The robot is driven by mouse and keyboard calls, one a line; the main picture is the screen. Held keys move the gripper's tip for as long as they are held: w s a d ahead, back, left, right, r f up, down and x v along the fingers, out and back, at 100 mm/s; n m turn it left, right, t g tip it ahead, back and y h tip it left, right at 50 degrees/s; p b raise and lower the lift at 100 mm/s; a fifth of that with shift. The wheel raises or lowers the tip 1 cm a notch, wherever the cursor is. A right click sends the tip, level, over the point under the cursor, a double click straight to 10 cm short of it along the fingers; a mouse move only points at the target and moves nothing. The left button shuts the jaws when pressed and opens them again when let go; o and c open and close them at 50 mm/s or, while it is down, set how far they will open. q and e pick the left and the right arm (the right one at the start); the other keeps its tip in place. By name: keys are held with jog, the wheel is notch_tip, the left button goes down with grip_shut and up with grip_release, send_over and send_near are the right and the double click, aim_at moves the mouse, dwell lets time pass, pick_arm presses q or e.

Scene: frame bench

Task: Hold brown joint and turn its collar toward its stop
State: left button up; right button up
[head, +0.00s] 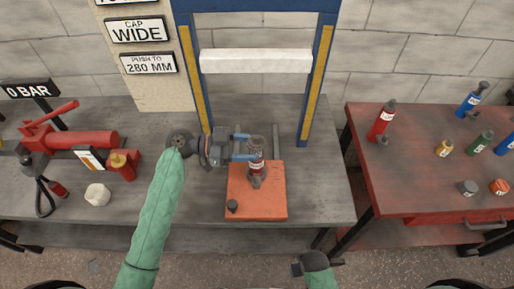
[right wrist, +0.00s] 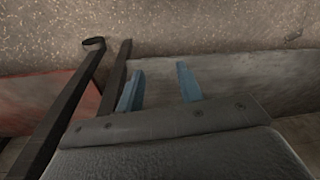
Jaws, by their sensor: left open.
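A brown joint (head: 257,166) with a red and white label band stands upright on the orange mat (head: 272,207) on the grey bench. Its grey-brown top shows above the label; a separate collar is too small to make out. My left gripper (head: 249,146) comes in from the left and is open, its blue fingertips apart. The near fingertip overlaps the joint's left side; I cannot tell whether it touches. My right gripper is low in front of the bench; its two blue fingers (right wrist: 159,88) are apart and empty in the right wrist view.
A blue and yellow frame (head: 323,75) with a white crossbar stands behind the mat. A small dark knob (head: 233,206) is on the mat's front left. A red pump (head: 80,140) is at the left. The red table (head: 430,180) at the right holds several coloured fittings.

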pick_arm(q)
jog(key=shift+d, duration=0.6)
pick_arm(e)
jog(key=shift+w+a+r, duration=0.1)
jog(key=shift+w+r, duration=0.1)
jog(key=shift+r, duration=0.45)
jog(key=shift+w+a+r, duration=0.1)
jog(key=shift+w+r, duration=0.05)
jog(key=shift+r, duration=0.45)
pick_arm(q)
jog(key=c, duration=0.6)
pick_arm(e)
jog(key=shift+o, duration=0.2)
